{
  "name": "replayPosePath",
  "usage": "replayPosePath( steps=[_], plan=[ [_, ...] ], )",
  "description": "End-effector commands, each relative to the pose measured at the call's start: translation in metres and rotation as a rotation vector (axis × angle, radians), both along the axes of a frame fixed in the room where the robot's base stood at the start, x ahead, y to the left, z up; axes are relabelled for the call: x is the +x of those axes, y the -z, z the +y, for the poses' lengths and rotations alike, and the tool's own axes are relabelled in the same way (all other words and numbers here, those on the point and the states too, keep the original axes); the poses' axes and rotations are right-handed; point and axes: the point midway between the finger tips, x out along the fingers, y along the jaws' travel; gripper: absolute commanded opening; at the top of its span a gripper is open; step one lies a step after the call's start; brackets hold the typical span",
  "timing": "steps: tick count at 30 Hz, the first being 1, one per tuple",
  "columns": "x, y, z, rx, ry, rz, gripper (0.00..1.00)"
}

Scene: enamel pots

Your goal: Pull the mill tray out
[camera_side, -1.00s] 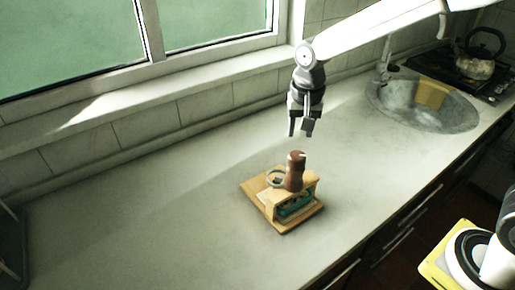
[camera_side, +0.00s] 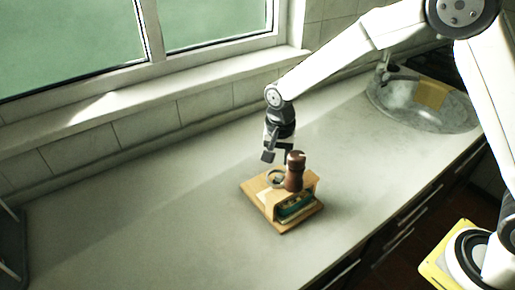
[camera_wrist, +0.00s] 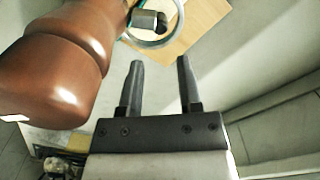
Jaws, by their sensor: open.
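A small wooden mill box (camera_side: 268,206) stands on a wooden base board (camera_side: 246,186) on the counter. A teal tray (camera_side: 296,208) shows in the box's front opening, facing right and toward the camera. A brown turned wooden piece (camera_side: 295,172) stands upright on top, beside a pale ring (camera_side: 275,178). My gripper (camera_side: 277,154) is open and empty, above and behind the box. In the wrist view the brown piece (camera_wrist: 60,60) is large at the left, and the ring (camera_wrist: 155,38) is beyond my open fingers (camera_wrist: 158,64). The tray's front is hidden there.
The counter (camera_side: 150,225) around the mill is clear. A window ledge and tiled wall run behind it. A sink (camera_side: 425,105) with a yellow-brown piece on its rim lies at the far right. A yellow plate (camera_side: 440,262) is at the lower right.

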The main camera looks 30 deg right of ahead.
Motion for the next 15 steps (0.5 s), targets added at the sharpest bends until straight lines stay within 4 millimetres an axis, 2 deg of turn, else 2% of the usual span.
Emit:
replayPosePath(
  steps=[15],
  plan=[
    [0.000,0.017,0.000,0.000,-0.001,0.001,0.45]
  ],
)
